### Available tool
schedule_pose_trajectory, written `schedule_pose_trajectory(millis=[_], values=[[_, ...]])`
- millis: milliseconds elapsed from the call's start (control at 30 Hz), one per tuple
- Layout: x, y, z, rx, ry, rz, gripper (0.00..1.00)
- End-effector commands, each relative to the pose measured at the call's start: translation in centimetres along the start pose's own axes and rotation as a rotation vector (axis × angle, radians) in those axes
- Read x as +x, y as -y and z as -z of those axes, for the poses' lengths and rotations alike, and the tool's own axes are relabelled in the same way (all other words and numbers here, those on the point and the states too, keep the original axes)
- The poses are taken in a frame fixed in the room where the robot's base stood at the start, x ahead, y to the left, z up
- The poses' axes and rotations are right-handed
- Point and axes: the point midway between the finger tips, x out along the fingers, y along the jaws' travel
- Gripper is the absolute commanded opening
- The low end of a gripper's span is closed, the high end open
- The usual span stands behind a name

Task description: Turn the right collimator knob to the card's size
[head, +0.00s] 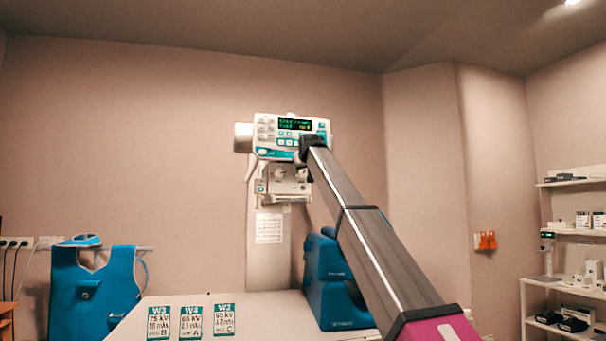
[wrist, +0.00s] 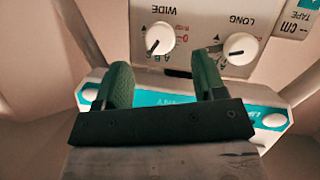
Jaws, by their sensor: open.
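The WIDE pointer slants down-left, near small letters; the LONG pointer points roughly left. My gripper (wrist: 162,78) is open and empty, its green fingers just short of the knobs, touching neither. Cards W3 (head: 158,323), W4 (head: 191,322) and W2 (head: 224,320) show sizes B, A and C.
The control panel (head: 292,129) has a lit display with text too small to read surely. A blue wedge-like block (head: 328,283) stands on the white table (head: 262,312), beside my arm. A blue apron (head: 93,285) hangs left; shelves (head: 570,233) stand right.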

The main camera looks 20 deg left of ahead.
Motion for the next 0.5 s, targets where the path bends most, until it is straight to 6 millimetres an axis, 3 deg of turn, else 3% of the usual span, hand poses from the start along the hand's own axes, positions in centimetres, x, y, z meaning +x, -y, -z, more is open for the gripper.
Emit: schedule_pose_trajectory(millis=[200, 500], values=[[-4.0, 0.0, -0.1, 0.0, -0.001, 0.0, 0.64], [-4.9, 0.0, -0.1, 0.0, 0.001, 0.0, 0.64]])
